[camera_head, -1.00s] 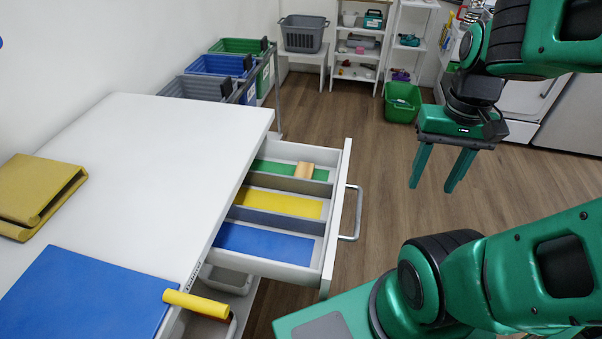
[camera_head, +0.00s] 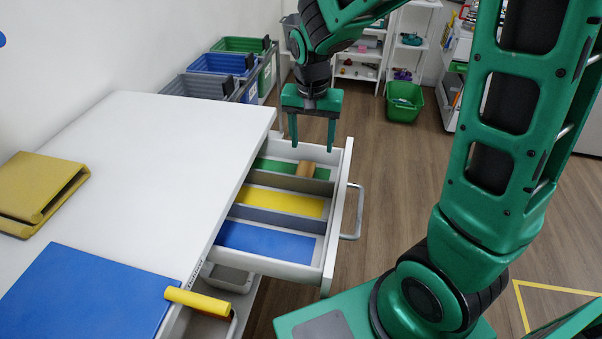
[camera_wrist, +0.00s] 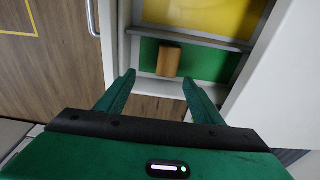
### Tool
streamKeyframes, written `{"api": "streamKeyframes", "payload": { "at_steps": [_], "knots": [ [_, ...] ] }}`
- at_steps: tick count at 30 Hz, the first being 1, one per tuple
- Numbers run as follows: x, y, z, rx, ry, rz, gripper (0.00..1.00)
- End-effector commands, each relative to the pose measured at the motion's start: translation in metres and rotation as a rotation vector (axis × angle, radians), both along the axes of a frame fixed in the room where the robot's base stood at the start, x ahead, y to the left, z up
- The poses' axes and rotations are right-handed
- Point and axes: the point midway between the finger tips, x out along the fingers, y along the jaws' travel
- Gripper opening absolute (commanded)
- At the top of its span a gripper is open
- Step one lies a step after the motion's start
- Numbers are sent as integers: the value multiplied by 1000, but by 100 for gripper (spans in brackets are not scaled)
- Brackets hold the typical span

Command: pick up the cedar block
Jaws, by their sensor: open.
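The cedar block (camera_head: 306,169) is a small light-brown wooden block. It lies in the far, green-floored compartment of the open drawer (camera_head: 329,222), towards that compartment's right end. My gripper (camera_head: 312,146) is open and empty, with its fingers pointing down above the far end of the drawer. In the head view the fingertips appear just above the block. In the wrist view the block (camera_wrist: 169,61) shows beyond the two open fingertips (camera_wrist: 160,82), roughly between them and not touched.
The drawer's yellow (camera_head: 283,202) and blue (camera_head: 265,242) compartments are empty, with grey dividers between. The white tabletop (camera_head: 150,165) borders the drawer on the left. A metal handle (camera_head: 354,212) sticks out at its front. Bins (camera_head: 222,64) stand behind the table.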

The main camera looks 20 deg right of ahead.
Motion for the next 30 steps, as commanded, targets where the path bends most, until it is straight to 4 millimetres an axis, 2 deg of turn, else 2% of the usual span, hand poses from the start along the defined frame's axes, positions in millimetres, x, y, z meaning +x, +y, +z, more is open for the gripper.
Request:
{"api": "streamKeyframes", "payload": {
  "at_steps": [5, 12, 20, 30],
  "knots": [
    [8, 14, -13, 4, -3, 0, 61],
    [11, 13, -47, 5, -2, 1, 61],
    [13, 12, -65, 5, -2, 2, 61],
    [18, 12, -106, 4, -3, 2, 61]
  ]
}}
